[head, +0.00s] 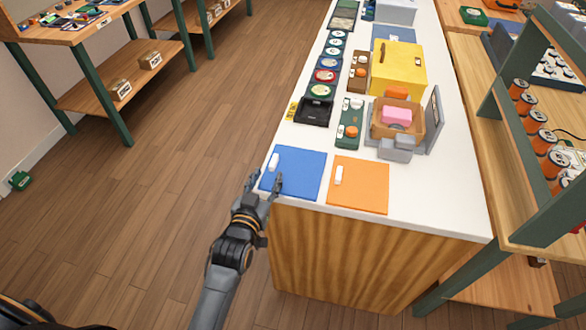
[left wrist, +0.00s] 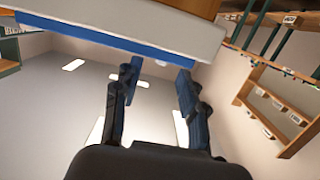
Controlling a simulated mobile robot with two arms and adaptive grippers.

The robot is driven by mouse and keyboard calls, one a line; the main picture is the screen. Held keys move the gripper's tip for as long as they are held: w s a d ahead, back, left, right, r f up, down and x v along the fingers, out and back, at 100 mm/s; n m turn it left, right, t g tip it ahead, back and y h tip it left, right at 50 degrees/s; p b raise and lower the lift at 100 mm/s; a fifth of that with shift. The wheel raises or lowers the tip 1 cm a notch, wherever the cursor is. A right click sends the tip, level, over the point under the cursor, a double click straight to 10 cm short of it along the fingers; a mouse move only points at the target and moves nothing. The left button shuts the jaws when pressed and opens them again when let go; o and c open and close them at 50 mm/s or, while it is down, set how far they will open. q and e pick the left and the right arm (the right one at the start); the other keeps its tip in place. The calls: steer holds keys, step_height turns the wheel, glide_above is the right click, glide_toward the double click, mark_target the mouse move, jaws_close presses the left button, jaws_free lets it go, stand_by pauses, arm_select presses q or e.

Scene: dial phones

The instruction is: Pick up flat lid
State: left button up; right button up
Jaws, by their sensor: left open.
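A flat blue panel (head: 300,176) with a small white handle (head: 273,162) lies at the near left corner of the white counter. A similar flat orange panel (head: 362,190) with a white handle (head: 339,175) lies to its right. I cannot tell which of them is the flat lid. My left gripper (head: 265,186) is open and empty at the counter's left edge, by the blue panel's near left corner. In the left wrist view the open fingers (left wrist: 157,75) reach toward the blue panel's edge (left wrist: 95,37). My right gripper is not in view.
Behind the panels stand a black tray (head: 315,111), a green holder (head: 349,128), an open orange box (head: 412,126) with a pink block (head: 397,115), and a yellow box (head: 398,69). Orange cans (head: 545,139) line a shelf at right.

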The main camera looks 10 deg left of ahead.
mark_target(271, 168)
arm_select(q)
steer(key=w, duration=0.3)
steer(key=w+f, duration=0.1)
steer(key=w, duration=0.1)
steer(key=shift+p, duration=0.3)
steer(key=shift+s, duration=0.1)
jaws_close()
